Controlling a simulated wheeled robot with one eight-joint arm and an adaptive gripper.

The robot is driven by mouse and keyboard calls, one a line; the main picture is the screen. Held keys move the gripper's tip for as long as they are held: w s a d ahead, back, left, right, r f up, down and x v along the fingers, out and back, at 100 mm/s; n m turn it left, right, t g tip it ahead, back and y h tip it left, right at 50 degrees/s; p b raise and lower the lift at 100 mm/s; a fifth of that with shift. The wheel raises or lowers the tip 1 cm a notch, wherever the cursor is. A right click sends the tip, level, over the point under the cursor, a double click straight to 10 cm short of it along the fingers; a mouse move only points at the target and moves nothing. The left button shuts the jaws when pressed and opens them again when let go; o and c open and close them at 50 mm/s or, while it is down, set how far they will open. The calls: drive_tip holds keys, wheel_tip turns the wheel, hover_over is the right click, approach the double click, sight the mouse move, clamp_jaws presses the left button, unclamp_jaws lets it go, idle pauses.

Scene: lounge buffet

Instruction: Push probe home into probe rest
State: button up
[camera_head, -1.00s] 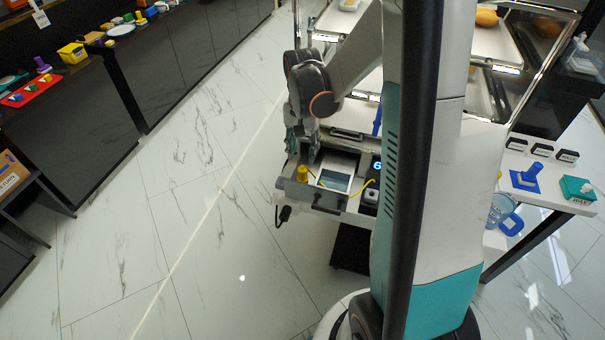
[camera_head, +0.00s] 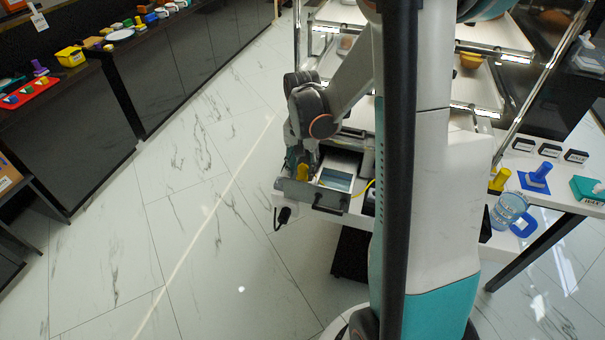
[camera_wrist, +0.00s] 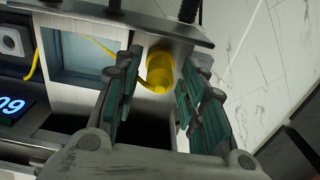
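In the head view the probe (camera_head: 302,172) shows at the drawer's left end, below my gripper (camera_head: 301,158). In the wrist view my gripper (camera_wrist: 163,72) is open, one teal-padded finger on each side of the probe, with small gaps showing. The probe rest cannot be made out clearly; the probe and fingers cover that area, and I cannot tell how deep the probe sits.
A blue digital display (camera_wrist: 12,108) is at the wrist view's left. The floor left is clear.

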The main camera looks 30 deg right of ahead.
sight(302, 167)
clamp_jaws()
drive_tip(key=shift+r, duration=0.1)
drive_tip(key=shift+r+p, duration=1.5)
drive_tip(key=shift+r, duration=0.7)
